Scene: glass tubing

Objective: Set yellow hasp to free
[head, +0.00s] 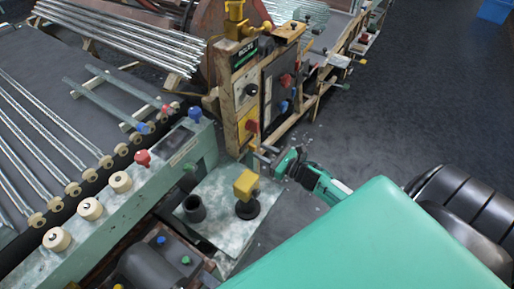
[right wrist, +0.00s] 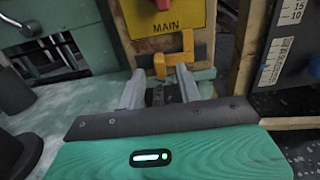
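The yellow hasp (right wrist: 174,56) is a small bracket below the yellow MAIN plate (right wrist: 168,18) on a wooden post. In the head view the hasp (head: 254,145) looks small beneath the yellow plate with a red knob (head: 252,126). My right gripper (right wrist: 160,82) is open. Its two grey fingers point at the hasp, which shows between and just beyond the tips. The right fingertip overlaps the hasp's lower right part in the wrist view; I cannot tell whether they touch. In the head view my right gripper (head: 266,154) is beside the panel's lower end. My left gripper is not in view.
A yellow block on a black round base (head: 246,190) and a dark cup (head: 194,208) stand on the worn bench left of the gripper. A graduated scale (right wrist: 275,58) is on the panel at right. Glass tubes (head: 30,150) lie far left. Open floor (head: 400,110) lies right.

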